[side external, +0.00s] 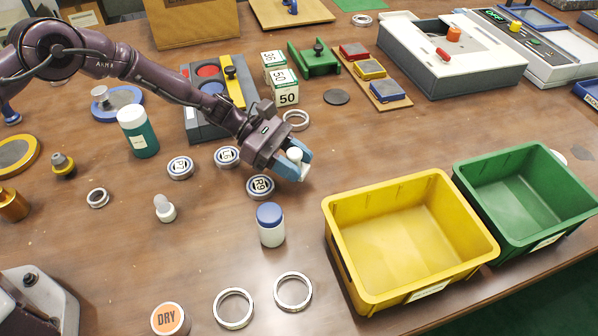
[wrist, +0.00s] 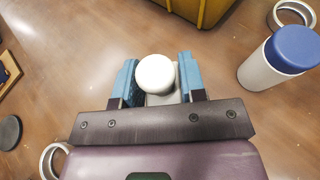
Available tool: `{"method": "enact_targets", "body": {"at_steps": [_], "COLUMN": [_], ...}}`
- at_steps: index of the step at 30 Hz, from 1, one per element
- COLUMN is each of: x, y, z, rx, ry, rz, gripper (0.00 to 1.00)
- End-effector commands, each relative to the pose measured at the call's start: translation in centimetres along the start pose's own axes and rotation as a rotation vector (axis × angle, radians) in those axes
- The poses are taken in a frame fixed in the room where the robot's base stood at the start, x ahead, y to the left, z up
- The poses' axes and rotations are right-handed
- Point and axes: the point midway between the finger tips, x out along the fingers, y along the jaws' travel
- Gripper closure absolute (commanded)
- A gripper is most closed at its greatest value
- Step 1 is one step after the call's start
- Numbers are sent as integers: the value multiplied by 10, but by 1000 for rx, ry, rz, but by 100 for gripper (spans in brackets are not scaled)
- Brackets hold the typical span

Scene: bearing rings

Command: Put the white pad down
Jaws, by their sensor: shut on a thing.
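The white pad, a piece with a rounded white knob, is between the blue fingers of my gripper (side external: 293,165). Its knob (side external: 295,155) shows above the fingers in the side view. In the wrist view my gripper (wrist: 157,88) has one finger on each side of the pad (wrist: 155,73), whose round top faces the camera. The fingers and knob hide most of the pad's lower part. My gripper is low over the wooden table, left of the yellow bin. I cannot tell whether the pad touches the table.
The yellow bin (side external: 340,222) and green bin (side external: 465,172) stand to the right. A blue-capped white jar (side external: 271,232) stands in front. Bearing ring R9 (side external: 260,187) lies just left of my gripper; a plain ring (side external: 296,120) lies behind.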

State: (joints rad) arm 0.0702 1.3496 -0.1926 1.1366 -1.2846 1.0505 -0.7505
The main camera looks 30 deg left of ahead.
Motion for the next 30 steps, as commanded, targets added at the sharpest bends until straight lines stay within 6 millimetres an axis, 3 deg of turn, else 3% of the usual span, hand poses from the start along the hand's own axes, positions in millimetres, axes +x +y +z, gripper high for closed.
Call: {"method": "enact_targets", "body": {"at_steps": [5, 11, 24, 25, 27, 30], "x": [8, 18, 20, 20, 20, 20], "y": [7, 8, 8, 8, 8, 8], "z": [-9, -34, -39, -39, -39, -39], "rx": [1, 0, 1, 1, 1, 1], "ry": [0, 0, -1, 0, 0, 0], "rz": [0, -1, 1, 1, 1, 1], "gripper": [86, 86, 86, 55, 39, 37]}}
